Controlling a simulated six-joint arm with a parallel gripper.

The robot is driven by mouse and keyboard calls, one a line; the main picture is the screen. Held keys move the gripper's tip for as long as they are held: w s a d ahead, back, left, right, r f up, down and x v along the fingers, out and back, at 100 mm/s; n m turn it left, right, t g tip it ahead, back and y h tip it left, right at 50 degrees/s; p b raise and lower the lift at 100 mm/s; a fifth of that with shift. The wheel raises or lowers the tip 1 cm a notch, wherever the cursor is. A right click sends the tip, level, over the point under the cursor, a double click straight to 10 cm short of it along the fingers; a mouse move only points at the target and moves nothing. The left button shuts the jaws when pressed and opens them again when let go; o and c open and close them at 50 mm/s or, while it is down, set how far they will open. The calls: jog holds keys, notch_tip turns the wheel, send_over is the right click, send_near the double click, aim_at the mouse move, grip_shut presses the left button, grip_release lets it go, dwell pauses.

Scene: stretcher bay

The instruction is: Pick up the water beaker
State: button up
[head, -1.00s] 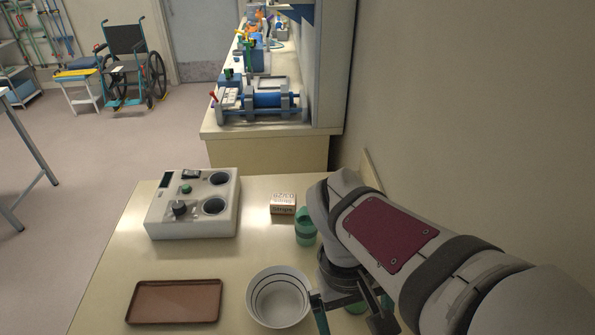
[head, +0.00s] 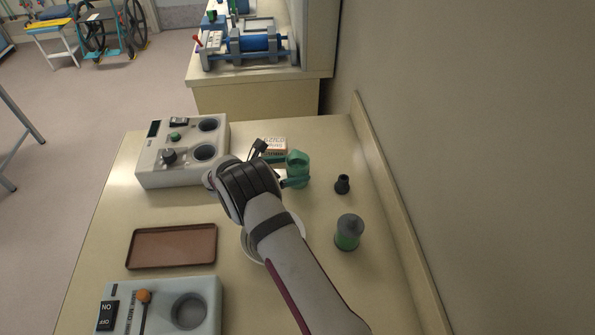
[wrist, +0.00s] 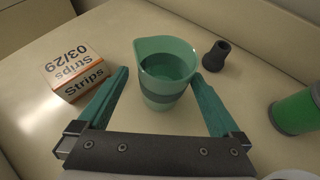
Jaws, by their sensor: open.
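The water beaker (wrist: 165,75) is a green cup with a pouring lip and a darker grey-green band, holding some liquid. It stands upright on the table in the wrist view. In the head view the beaker (head: 298,165) is at the back, right of my wrist. My gripper (wrist: 163,85) is open, with one green finger on each side of the beaker. The fingertips look close to its sides, with no clear grip on it. In the head view my gripper (head: 284,171) is partly hidden behind my wrist.
A strips box (wrist: 73,72) stands left of the beaker. A small dark funnel-like piece (head: 342,184) and a green-and-grey jar (head: 348,233) stand to the right. A white bowl (head: 248,241) is partly under my arm. A brown tray (head: 172,247) and two devices (head: 182,150) (head: 160,306) lie left.

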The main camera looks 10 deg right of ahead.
jog(key=x, duration=0.5)
jog(key=shift+s+d+f, duration=0.1)
jog(key=shift+d+f, duration=0.1)
jog(key=shift+d, duration=0.15)
jog(key=c, duration=1.4)
